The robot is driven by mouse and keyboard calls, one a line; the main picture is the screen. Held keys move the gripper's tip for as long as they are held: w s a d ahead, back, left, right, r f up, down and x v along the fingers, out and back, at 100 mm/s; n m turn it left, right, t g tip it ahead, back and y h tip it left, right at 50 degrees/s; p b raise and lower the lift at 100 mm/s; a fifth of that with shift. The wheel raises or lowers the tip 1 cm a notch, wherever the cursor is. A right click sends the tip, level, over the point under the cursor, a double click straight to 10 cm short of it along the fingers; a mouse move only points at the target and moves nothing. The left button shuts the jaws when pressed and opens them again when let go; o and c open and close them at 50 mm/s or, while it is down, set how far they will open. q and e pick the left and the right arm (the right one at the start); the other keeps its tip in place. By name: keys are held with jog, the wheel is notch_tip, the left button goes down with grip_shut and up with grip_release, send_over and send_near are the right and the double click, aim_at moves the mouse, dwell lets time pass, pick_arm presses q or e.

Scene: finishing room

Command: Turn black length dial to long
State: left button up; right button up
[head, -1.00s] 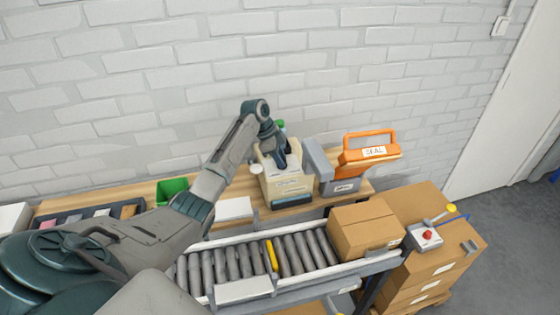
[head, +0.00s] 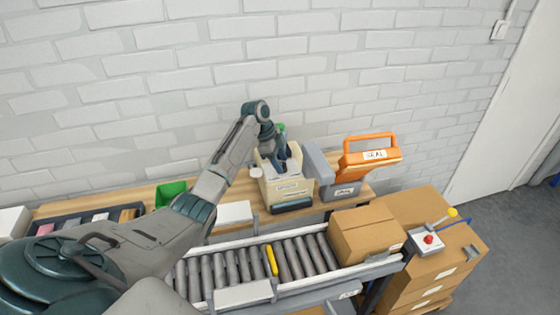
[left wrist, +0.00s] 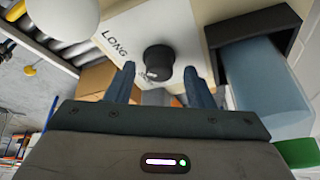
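The beige machine (head: 288,190) stands on the wooden bench against the wall. In the left wrist view its pale top panel (left wrist: 125,20) carries the black length dial (left wrist: 158,60) and the printed word LONG (left wrist: 115,38), to the left of the dial. My left gripper (head: 277,163) is over the top of the machine. In the left wrist view its two blue fingers (left wrist: 160,77) are apart, one on each side of the dial, with gaps visible. It holds nothing. The dial's pointer direction is hard to tell. My right gripper is out of view.
A grey and orange sealer (head: 365,160) stands just right of the machine. A roller conveyor (head: 240,265) with a carton (head: 365,232) runs in front. A white knob (head: 255,170) and a green bin (head: 171,192) lie left of the machine.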

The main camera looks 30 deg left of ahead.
pick_arm(q)
jog(key=b+v, duration=0.4)
jog(key=v, duration=0.6)
jog(key=shift+r, duration=0.4)
jog(key=shift+s+a+f, duration=0.1)
